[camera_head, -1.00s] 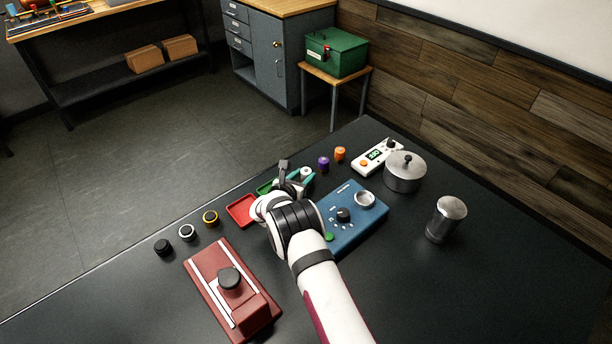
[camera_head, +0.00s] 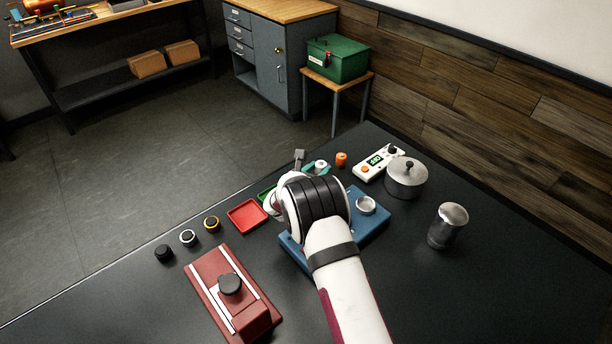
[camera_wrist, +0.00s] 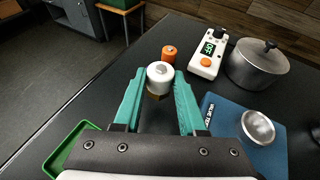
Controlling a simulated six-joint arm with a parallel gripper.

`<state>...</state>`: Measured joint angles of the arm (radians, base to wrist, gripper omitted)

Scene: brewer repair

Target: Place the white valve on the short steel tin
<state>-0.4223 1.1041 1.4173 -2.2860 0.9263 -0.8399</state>
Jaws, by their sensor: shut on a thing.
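The white valve (camera_wrist: 160,73), a round white cap over a brownish base, sits between the teal fingertips of my gripper (camera_wrist: 158,82) in the wrist view. My gripper is shut on it and holds it above the dark table. The valve also shows in the head view (camera_head: 321,166), partly hidden by my arm. The short steel tin (camera_head: 405,180) is wide and low, with a lid and dark knob. It stands to the right of my gripper, apart from it, and shows at the upper right of the wrist view (camera_wrist: 257,70).
A blue box (camera_head: 377,223) with a steel cup (camera_head: 366,205) is under my arm. A taller steel tin (camera_head: 447,228) stands at right. Red tray (camera_head: 247,215) and dark red device (camera_head: 212,285) are left.

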